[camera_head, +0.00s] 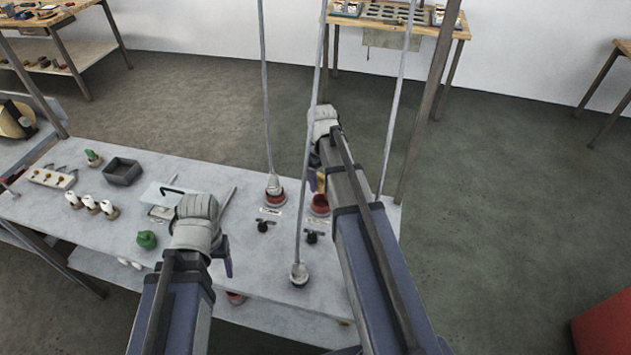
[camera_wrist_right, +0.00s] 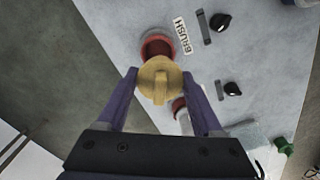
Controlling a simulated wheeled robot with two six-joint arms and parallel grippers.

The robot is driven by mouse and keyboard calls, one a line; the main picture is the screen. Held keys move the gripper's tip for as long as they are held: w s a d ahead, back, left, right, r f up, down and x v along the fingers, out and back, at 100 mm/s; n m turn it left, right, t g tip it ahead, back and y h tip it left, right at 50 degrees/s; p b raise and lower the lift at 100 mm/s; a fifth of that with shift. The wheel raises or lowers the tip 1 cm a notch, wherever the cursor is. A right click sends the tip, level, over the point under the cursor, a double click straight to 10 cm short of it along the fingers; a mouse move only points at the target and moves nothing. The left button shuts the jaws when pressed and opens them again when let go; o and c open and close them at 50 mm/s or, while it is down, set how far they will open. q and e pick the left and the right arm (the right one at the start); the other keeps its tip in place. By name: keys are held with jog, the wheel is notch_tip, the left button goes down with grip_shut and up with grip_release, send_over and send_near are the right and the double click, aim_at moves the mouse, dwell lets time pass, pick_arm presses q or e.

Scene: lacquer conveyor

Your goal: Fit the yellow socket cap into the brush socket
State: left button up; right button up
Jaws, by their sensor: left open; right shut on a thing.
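The yellow socket cap (camera_wrist_right: 160,82) is held between the fingers of my right gripper (camera_wrist_right: 160,100), which is shut on it. In the right wrist view the cap is just below the red brush socket (camera_wrist_right: 157,47), overlapping its lower edge; I cannot tell whether they touch. In the head view the brush socket (camera_head: 320,205) shows beside my right arm, and a bit of the yellow cap (camera_head: 320,182) shows above it. My left gripper (camera_head: 226,262) is open and empty over the table's front part.
The grey table (camera_head: 215,183) carries a dark box (camera_head: 122,172), several white-topped bottles (camera_head: 90,204) and a green item (camera_head: 147,240). Another red socket (camera_head: 274,194) with a hanging cable stands left of the brush socket. Black knobs (camera_head: 264,225) sit in front. Vertical cables cross the workspace.

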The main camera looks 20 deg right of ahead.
aim_at(322, 190)
jog(key=shift+d, duration=0.3)
jog(key=shift+a+f+b, duration=0.1)
jog(key=shift+f+b, duration=2.4)
jog(key=shift+b, duration=0.05)
jog(key=shift+f+b, duration=1.25)
jog(key=shift+f, duration=0.05)
jog(key=o, duration=1.4)
jog(key=shift+r, duration=0.1)
